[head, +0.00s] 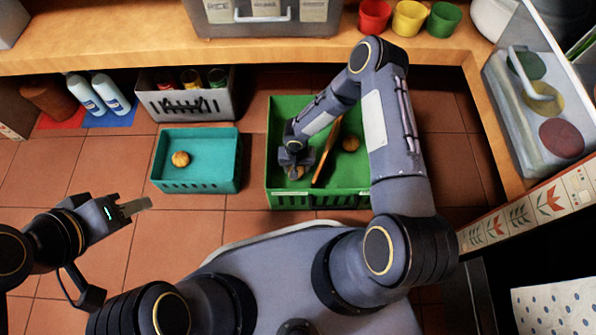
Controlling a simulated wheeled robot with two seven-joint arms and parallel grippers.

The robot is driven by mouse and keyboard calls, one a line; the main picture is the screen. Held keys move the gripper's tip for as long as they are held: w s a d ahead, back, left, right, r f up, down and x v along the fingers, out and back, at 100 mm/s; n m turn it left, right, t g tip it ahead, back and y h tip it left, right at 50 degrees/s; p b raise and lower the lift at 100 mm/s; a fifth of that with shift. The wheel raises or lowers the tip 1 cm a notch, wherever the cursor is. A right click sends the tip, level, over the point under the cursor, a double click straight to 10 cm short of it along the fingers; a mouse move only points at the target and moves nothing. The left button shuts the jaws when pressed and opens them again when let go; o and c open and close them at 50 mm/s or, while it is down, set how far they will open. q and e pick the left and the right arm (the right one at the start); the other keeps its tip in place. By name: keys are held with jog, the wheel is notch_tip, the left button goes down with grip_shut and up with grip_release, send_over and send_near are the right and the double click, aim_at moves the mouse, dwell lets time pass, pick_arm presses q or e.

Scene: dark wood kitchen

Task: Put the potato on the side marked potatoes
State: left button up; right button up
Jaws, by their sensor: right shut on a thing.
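A green crate (270,150) stands on the floor, split by a slanting wooden divider (327,155). My right gripper (296,170) reaches down into its left compartment, shut on a tan, potato-like thing (296,174) that is mostly hidden by the gripper. Small pale labels sit on the crate's front rim, too small to read.
A grey crate (150,106) with cans stands behind the teal one, beside white bottles (111,94). A wooden counter (140,46) runs along the back, with red, yellow and green cups (409,18). The floor between the two crates is clear.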

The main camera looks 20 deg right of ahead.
jog(key=shift+f+b, duration=0.9)
jog(key=shift+f, duration=1.6)
jog(key=shift+f, duration=0.15)
jog(key=o, duration=1.2)
jog(key=shift+r, duration=0.2)
notch_tip(320, 180, up, 12)
jog(key=p, duration=0.4)
jog(key=shift+p, duration=0.35)
